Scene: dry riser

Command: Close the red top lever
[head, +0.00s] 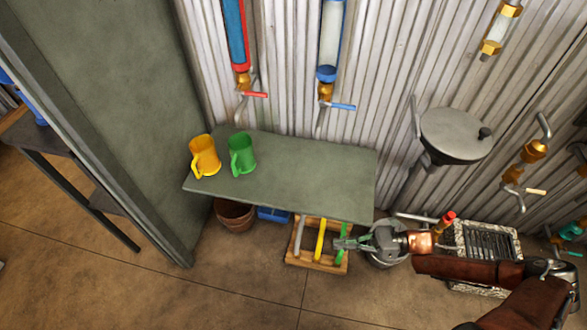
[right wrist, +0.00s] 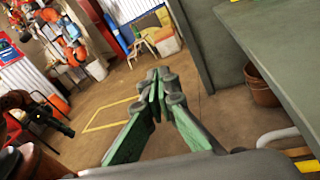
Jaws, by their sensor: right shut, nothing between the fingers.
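The red lever (head: 256,94) sticks out to the right, roughly level, from a brass valve (head: 243,82) under a tall red and blue tube (head: 236,35) on the corrugated wall. A grey spout hangs below it. My right gripper (head: 341,244) is low in front of the table, well below and to the right of the red lever, touching nothing that I can make out. Its green fingers are together and empty in the right wrist view (right wrist: 158,88). The red lever is not visible in the right wrist view.
A blue lever (head: 342,106) sits on the neighbouring valve. A green-grey table (head: 300,175) holds a yellow mug (head: 205,156) and a green mug (head: 242,154). A wooden crate (head: 303,257) is under its front edge. A tall panel (head: 110,90) stands left.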

